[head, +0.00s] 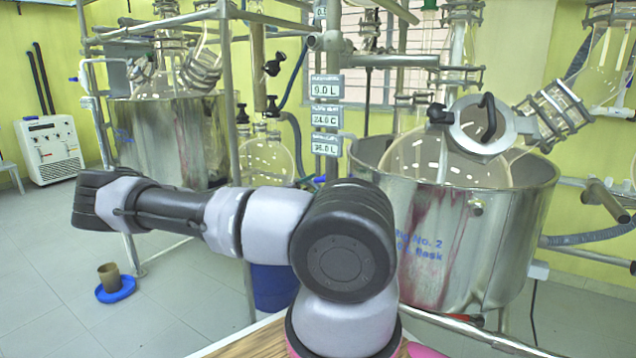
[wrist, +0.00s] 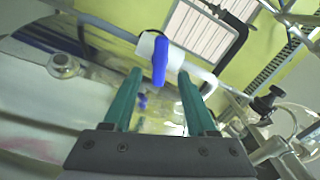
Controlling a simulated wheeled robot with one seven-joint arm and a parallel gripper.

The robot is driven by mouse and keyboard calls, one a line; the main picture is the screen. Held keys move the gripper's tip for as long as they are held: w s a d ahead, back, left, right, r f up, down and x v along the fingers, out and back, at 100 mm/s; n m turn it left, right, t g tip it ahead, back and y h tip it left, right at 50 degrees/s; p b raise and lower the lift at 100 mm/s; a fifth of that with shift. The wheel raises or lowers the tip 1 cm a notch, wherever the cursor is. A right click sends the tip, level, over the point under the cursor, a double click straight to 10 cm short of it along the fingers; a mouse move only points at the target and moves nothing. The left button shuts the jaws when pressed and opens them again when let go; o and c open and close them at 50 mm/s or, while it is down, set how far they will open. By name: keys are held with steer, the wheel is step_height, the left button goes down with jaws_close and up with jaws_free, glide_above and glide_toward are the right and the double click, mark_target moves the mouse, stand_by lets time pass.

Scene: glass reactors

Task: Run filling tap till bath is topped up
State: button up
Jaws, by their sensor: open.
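In the wrist view a blue tap lever (wrist: 160,62) hangs from a white fitting (wrist: 146,44) on a grey pipe. My gripper (wrist: 159,76) is open, its two teal fingers on either side of the lever in the picture; neither visibly touches it. I cannot tell how deep the lever sits between them. In the head view a steel bath (head: 470,245) with blue lettering and reddish streaks stands at the right, a round glass flask (head: 420,160) inside. Its water level is hidden. My gripper and the tap are not made out in the head view.
Readouts on the post show 0.0 L (head: 326,93), 24.0 C (head: 326,117) and 36.0 L (head: 326,145). Another steel bath (head: 180,140) stands at the left behind metal framework. A brown cup on a blue dish (head: 117,290) is on the floor. Open floor lies at the left.

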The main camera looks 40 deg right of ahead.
mark_target(322, 180)
steer(key=x, duration=0.6)
steer(key=shift+s, duration=0.1)
